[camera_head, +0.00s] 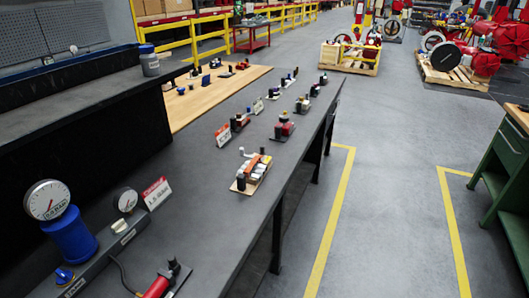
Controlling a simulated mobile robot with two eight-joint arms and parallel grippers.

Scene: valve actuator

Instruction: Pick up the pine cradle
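A small light-wood piece (247,191), which looks like the pine cradle, sits on the dark bench top (205,195) near its right edge. Orange-brown, white and black parts stand on it and hide most of its surface. It is too small to make out its exact shape. Neither of my grippers shows in the head view, and nothing is seen touching the wooden piece.
A blue-based gauge (47,202), a smaller gauge (125,199) and a red-handled tool (158,286) stand at the near left. Several small assemblies line the bench beyond. A green cabinet (507,160) stands right, across a clear grey floor (385,160).

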